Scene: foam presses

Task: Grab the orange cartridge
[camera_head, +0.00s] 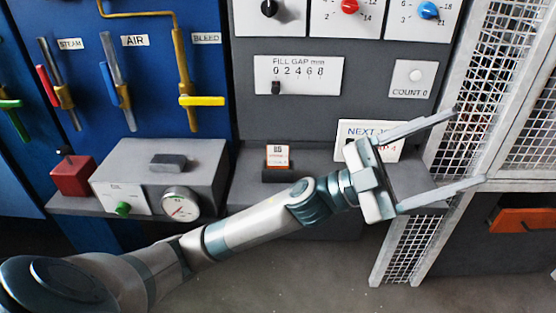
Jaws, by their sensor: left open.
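A small orange block with a white label (278,157) stands upright in a dark holder (283,174) on the grey ledge, near the middle; it looks like the orange cartridge. My left gripper (470,147) is open, its two long fingers spread wide and pointing right. It is well to the right of the orange block, in front of the mesh guard, with nothing seen between its fingers. My left forearm passes just below the holder. My right gripper is not in view.
A white sign (352,131) is partly hidden behind my left gripper. A metal mesh guard (484,75) stands at the right. An orange part (525,219) shows at the far right edge. A grey box (205,160) with a gauge (180,205) and a red block (73,176) are at left.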

